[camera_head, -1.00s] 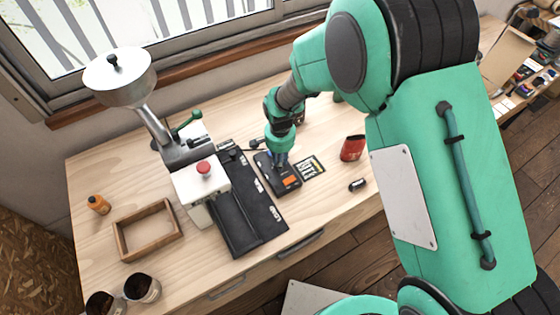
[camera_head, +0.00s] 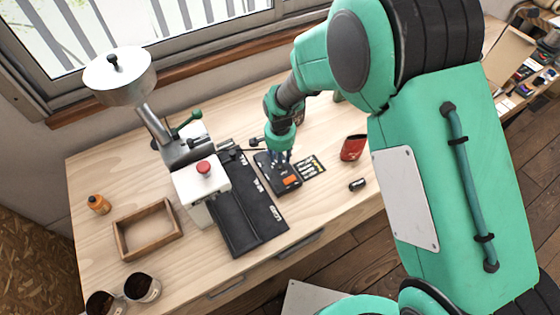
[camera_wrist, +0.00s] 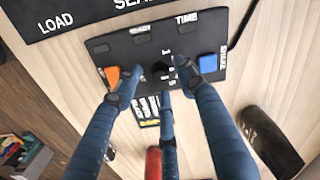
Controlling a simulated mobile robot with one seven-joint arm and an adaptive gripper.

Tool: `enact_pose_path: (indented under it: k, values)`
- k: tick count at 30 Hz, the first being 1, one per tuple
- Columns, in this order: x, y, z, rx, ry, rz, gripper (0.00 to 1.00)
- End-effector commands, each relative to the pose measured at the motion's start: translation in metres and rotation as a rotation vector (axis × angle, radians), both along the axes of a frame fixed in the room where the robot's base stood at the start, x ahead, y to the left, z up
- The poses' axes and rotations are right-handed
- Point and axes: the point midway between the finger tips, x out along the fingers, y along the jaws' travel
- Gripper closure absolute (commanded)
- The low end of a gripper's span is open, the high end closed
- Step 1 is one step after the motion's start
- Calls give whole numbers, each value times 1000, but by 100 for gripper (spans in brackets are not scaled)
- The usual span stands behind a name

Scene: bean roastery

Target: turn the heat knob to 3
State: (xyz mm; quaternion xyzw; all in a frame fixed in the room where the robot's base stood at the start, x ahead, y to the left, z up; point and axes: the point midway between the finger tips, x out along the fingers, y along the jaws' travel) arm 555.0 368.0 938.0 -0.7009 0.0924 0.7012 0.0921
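A dark control panel (camera_head: 264,160) lies on the wooden table under my gripper. In the wrist view the panel (camera_wrist: 108,49) carries an orange switch (camera_wrist: 112,76) at left and a blue button (camera_wrist: 208,63) at right. A small black knob (camera_wrist: 160,69) sits between them, with numerals beside it. I cannot read its setting or a heat label. My gripper (camera_wrist: 158,80) is over the panel, its three blue fingers spread around the knob with gaps visible. Whether a finger touches the panel is unclear. In the head view my gripper (camera_head: 280,157) partly hides the panel.
A wooden tray (camera_head: 147,232) is farther left. The front table strip is clear.

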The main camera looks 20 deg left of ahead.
Motion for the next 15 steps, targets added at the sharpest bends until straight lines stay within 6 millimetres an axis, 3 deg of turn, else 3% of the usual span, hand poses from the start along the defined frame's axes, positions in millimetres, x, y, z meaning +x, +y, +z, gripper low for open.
enact_pose_path:
  k: [5, 15]
  values:
    - [1, 0, 18, 1, -2, 0, 60]
    - [1, 1, 72, 1, -2, 0, 60]
